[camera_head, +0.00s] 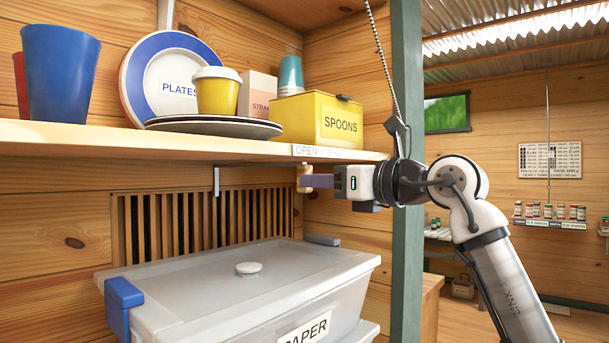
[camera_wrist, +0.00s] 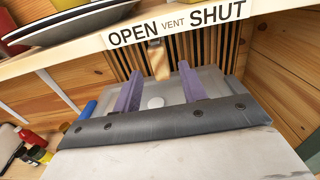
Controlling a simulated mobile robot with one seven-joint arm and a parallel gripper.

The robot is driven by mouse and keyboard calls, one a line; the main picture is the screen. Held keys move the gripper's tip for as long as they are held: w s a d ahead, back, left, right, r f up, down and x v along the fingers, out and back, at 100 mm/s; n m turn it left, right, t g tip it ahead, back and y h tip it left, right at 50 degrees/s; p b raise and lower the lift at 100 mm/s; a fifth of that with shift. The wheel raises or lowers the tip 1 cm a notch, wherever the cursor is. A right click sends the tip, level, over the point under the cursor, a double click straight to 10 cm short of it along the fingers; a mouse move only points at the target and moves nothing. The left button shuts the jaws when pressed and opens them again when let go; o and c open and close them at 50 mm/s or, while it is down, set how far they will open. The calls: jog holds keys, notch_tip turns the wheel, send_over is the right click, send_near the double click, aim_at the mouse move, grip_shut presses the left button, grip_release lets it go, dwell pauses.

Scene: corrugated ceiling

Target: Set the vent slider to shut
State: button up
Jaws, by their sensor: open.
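The vent slider's wooden knob (camera_head: 304,179) shows under the shelf, at the right end of the slatted vent (camera_head: 200,220). In the wrist view the knob (camera_wrist: 158,60) is below the label strip (camera_wrist: 180,24), between the words OPEN and SHUT. Dark gaps show between the vent slats. My gripper (camera_head: 316,181) reaches in from the right, its purple fingers at the knob. In the wrist view the gripper (camera_wrist: 160,70) is open, with a fingertip on either side of the knob's lower end. I cannot tell whether either finger touches it.
A lidded translucent bin (camera_head: 240,285) stands below the vent. The shelf (camera_head: 190,142) above holds plates (camera_head: 172,80), cups and a yellow spoons box (camera_head: 318,120). A metal bracket (camera_head: 216,181) hangs under it. A green post (camera_head: 406,240) stands close to my arm.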

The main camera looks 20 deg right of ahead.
jog(key=shift+p+x, duration=0.35)
jog(key=shift+x, duration=2)
grip_shut()
